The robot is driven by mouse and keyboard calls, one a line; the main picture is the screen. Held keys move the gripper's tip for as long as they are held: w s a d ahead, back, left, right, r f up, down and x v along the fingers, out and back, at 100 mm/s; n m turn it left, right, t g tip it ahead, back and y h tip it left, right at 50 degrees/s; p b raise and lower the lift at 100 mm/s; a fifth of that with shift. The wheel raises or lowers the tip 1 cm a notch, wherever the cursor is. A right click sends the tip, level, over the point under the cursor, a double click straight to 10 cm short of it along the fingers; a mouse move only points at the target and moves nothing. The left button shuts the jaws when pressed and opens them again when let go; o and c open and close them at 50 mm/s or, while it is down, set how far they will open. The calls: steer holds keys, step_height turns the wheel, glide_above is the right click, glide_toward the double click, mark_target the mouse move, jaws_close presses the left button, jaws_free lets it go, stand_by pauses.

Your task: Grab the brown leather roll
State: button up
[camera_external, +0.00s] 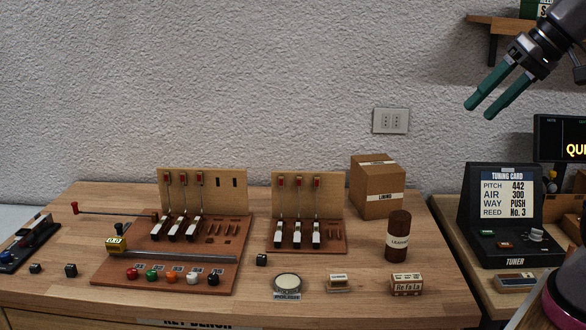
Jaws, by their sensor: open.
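The brown leather roll (398,224) stands upright on the wooden bench, toward its right side. It is a dark brown cylinder with a pale label reading "LEATHER". My gripper (478,111) is at the upper right, high above the bench and up and to the right of the roll. Its two green fingers are apart, with nothing between them, and point down and to the left. Nothing hides the roll in this view.
A cardboard box (378,190) labelled "LINING" stands just behind the roll. A small "Re fa La" block (407,284) lies in front of it. The piano action model (307,240) stands left. A black tuner (510,250) sits on the right-hand surface. The air above the roll is clear.

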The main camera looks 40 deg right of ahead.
steer(key=o, duration=0.6)
steer(key=m+t+y, duration=0.1)
steer(key=m+y, duration=1.3)
steer(key=m, duration=0.5)
glide_toward(389, 218)
steer(key=x, duration=1)
steer(key=shift+d+f, duration=0.1)
